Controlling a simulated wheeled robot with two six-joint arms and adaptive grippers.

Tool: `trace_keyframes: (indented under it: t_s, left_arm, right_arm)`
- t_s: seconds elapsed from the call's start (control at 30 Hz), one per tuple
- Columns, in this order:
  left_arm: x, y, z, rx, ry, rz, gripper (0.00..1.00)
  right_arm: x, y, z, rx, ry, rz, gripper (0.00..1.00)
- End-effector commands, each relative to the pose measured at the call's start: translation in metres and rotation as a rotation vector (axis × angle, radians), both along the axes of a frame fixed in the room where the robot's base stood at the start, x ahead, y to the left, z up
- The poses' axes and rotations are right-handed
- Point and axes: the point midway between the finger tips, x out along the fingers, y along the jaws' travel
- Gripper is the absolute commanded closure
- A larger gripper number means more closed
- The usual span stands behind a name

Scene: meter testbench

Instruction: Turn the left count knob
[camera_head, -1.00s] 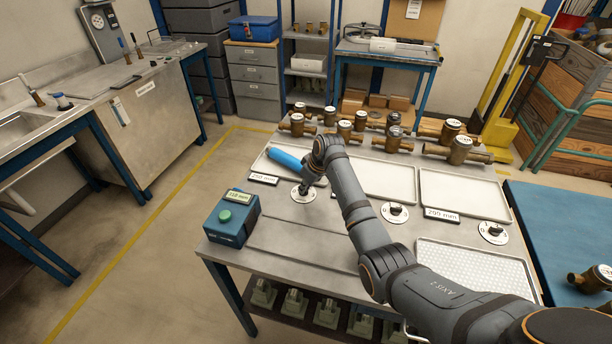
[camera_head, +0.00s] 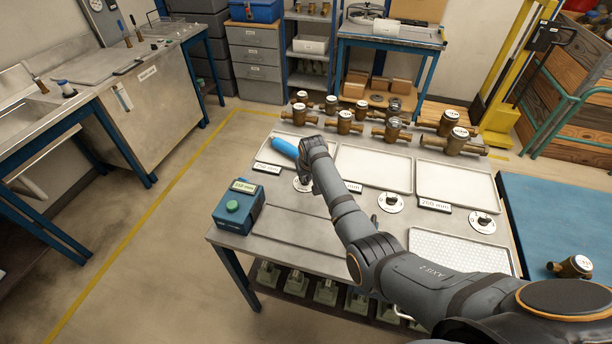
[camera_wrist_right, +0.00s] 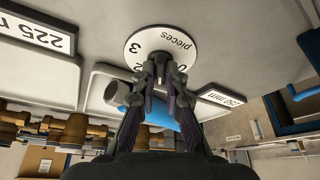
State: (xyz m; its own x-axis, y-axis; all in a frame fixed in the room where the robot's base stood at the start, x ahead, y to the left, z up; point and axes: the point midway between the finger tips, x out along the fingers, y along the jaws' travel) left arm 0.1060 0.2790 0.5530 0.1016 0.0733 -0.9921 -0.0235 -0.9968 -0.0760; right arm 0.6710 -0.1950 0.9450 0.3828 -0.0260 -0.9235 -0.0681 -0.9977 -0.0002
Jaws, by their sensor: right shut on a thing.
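The left count knob sits in the middle of a round white dial (camera_head: 303,185) at the front edge of the left tray. In the right wrist view the dial (camera_wrist_right: 143,46) shows the word "pieces" and digits, upside down. My right gripper (camera_wrist_right: 161,66) is shut on the knob, and its fingers hide most of it. In the head view my right gripper (camera_head: 305,179) reaches down onto the dial, partly covered by my arm. My left gripper is not in view.
A blue cylinder (camera_head: 286,147) shows at the left tray (camera_head: 268,157), close to my wrist. A blue box with a green button (camera_head: 232,206) stands left of the dial. Two more dials (camera_head: 390,203) (camera_head: 482,222) lie to the right. Brass meters (camera_head: 456,142) stand behind the trays.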

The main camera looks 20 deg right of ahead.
Motion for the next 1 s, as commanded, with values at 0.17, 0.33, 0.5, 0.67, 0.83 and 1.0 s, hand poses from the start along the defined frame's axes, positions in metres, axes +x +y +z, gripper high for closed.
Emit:
trace_keyframes:
  t_s: [0.17, 0.33, 0.5, 0.67, 0.83, 1.0]
  left_arm:
    - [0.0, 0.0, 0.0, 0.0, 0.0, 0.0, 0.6]
    - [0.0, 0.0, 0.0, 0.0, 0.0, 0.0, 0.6]
    - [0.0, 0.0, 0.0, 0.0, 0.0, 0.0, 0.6]
    - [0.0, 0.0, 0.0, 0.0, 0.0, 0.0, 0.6]
    - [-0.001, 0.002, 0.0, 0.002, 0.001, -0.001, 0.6]
    - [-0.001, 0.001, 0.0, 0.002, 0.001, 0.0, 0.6]
  right_arm:
    - [-0.001, 0.0, -0.002, 0.0, 0.004, -0.003, 1.0]
    - [-0.001, 0.0, -0.002, 0.001, 0.005, -0.003, 1.0]
    - [-0.001, 0.0, -0.002, 0.0, 0.004, -0.002, 0.73]
    - [-0.001, 0.0, -0.001, 0.0, 0.003, -0.002, 0.66]
    - [0.0, 0.0, 0.0, 0.0, 0.001, -0.002, 0.66]
    - [-0.006, 0.001, 0.015, 0.0, -0.002, -0.002, 0.66]
